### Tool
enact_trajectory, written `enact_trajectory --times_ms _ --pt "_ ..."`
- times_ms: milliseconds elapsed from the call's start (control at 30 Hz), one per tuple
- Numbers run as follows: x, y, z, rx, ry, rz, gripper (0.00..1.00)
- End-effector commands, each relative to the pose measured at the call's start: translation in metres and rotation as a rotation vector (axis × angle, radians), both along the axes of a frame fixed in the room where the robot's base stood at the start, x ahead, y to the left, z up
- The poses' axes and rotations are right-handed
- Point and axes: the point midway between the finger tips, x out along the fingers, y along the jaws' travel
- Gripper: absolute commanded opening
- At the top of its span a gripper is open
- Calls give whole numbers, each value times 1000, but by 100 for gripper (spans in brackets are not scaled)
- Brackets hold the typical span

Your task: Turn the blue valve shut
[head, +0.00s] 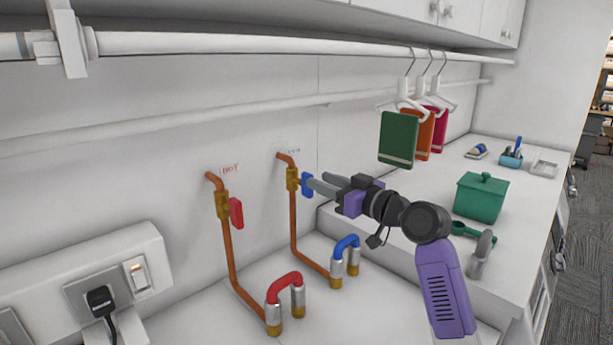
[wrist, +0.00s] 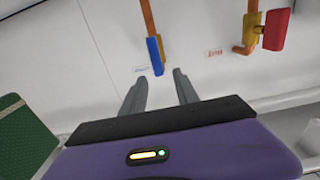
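The blue valve handle (head: 307,185) sits on a brass valve body (head: 292,179) on the right-hand copper pipe against the white wall. The handle lies roughly along the pipe. My gripper (head: 316,183) reaches in from the right, its fingertips close to the handle. In the wrist view my gripper (wrist: 159,77) is open, its two grey fingers apart with nothing held. The blue handle (wrist: 155,52) shows there mostly beyond the tips, its end lined up with the gap between them. I cannot tell whether a finger touches it.
A red valve handle (head: 236,213) marked HOT is on the left-hand copper pipe. Red (head: 284,285) and blue (head: 346,246) hose bends stand below. Green (head: 398,139), orange and red cloths hang from a rail. A green lidded box (head: 481,197) sits on the right counter.

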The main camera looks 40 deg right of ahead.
Motion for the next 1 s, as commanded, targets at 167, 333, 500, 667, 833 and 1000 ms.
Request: enact_trajectory --times_ms 167,333,500,667,833,1000 --pt "29 1 1 -1 1 0 36" --pt "48 1 1 0 0 -1 36" --pt "55 2 1 0 -2 -2 36" --pt "55 2 0 0 -2 -2 36" --pt "55 2 0 0 -1 -2 15" --pt "55 2 0 0 -1 -2 0"
